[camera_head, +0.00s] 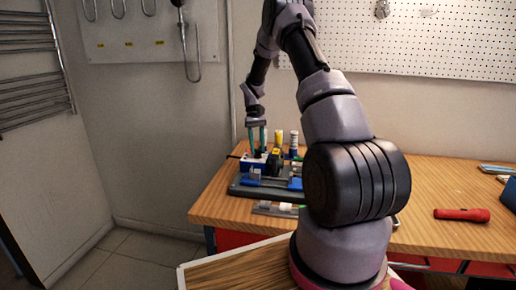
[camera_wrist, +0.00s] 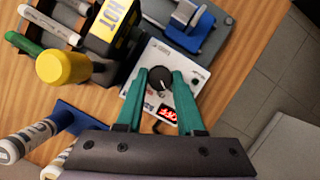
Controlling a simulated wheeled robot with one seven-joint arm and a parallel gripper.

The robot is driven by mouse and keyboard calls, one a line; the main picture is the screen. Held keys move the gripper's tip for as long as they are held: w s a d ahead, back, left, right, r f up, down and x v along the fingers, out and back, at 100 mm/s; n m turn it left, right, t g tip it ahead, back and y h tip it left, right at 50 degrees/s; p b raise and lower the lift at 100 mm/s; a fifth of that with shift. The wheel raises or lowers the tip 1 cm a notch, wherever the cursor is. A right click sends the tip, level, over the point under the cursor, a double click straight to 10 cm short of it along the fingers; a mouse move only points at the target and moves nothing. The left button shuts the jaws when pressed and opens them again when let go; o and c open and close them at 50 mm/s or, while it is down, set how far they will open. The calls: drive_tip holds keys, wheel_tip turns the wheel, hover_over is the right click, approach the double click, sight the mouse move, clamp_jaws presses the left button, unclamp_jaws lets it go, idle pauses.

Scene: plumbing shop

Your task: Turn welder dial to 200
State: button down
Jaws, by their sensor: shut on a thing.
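The welder (camera_wrist: 148,62) is a small white box with a round black dial (camera_wrist: 160,77) and a lit red display (camera_wrist: 167,113). The display seems to read OFF. In the head view the welder (camera_head: 249,164) sits on the bench at the corner, small and partly hidden. My gripper (camera_wrist: 161,80) has teal fingers, one on each side of the dial, and is shut on it. In the head view my gripper (camera_head: 257,151) points straight down over the welder. The dial's scale marks are too small to read.
A dark block with a yellow HOT label (camera_wrist: 115,22) stands close beside the welder. A yellow-capped bottle (camera_wrist: 64,67), pens and white bottles are near. A blue clamp-like part (camera_wrist: 190,28) lies on the grey tray. A red flashlight (camera_head: 462,215) lies on the wooden bench (camera_head: 430,190).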

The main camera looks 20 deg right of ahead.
drive_tip(key=shift+w+a+n+h, duration=0.1)
drive_tip(key=shift+n+h, duration=0.6)
drive_tip(key=shift+n, duration=1.2)
drive_tip(key=c, duration=0.6)
unclamp_jaws()
drive_tip(key=shift+o, duration=0.2)
drive_tip(key=v, duration=1)
drive_tip(key=shift+r, duration=0.45)
drive_tip(key=shift+a, duration=0.1)
